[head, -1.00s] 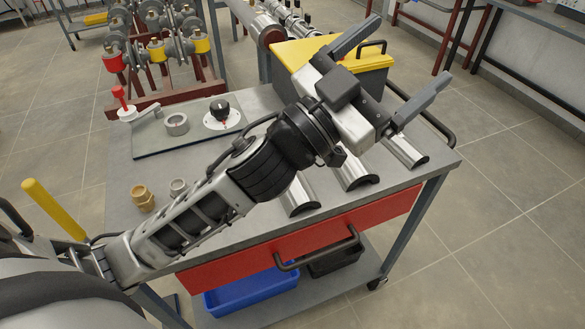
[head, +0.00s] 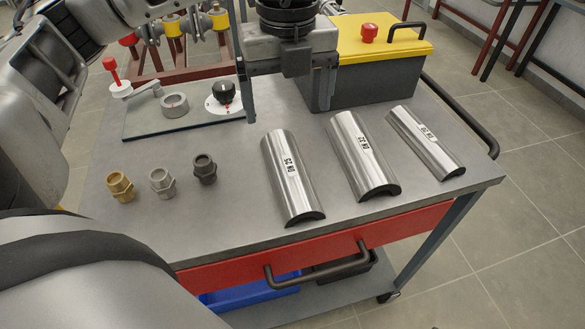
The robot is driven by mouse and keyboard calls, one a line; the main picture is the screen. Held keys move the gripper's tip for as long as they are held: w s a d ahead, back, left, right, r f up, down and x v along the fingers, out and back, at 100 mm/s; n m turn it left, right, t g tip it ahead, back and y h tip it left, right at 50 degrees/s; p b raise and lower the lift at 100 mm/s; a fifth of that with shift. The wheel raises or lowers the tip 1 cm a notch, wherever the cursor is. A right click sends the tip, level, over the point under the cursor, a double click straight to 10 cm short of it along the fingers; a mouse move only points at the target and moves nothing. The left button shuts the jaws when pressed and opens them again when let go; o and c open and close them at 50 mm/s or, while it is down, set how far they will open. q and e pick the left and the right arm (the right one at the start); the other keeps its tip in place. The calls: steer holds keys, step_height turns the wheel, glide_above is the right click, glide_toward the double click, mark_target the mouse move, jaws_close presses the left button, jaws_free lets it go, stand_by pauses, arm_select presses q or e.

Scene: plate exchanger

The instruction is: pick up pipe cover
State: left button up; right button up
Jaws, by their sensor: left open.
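Three shiny metal half-round pipe covers lie side by side on the grey cart top. The left cover (head: 293,195) has a label that reads DN 25. The middle cover (head: 357,150) seems to read DN 32. The right cover (head: 428,145) is narrower and its label is hard to read. My left gripper (head: 287,112) is open and empty, with its fingers pointing down. It is at the far end of the left cover in the picture, apart from it. I cannot tell its exact height. My right gripper is not in view.
A black toolbox with a yellow lid (head: 380,38) stands behind the covers, close to my gripper. A plate with a ring and dial (head: 190,124) lies at the left. Three small fittings (head: 162,182) stand in front of it.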

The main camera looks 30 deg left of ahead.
mark_target(289, 165)
arm_select(q)
step_height(289, 165, down, 14)
steer(key=shift+f+p, duration=0.1)
steer(key=shift+p, duration=0.3)
steer(key=c, duration=1)
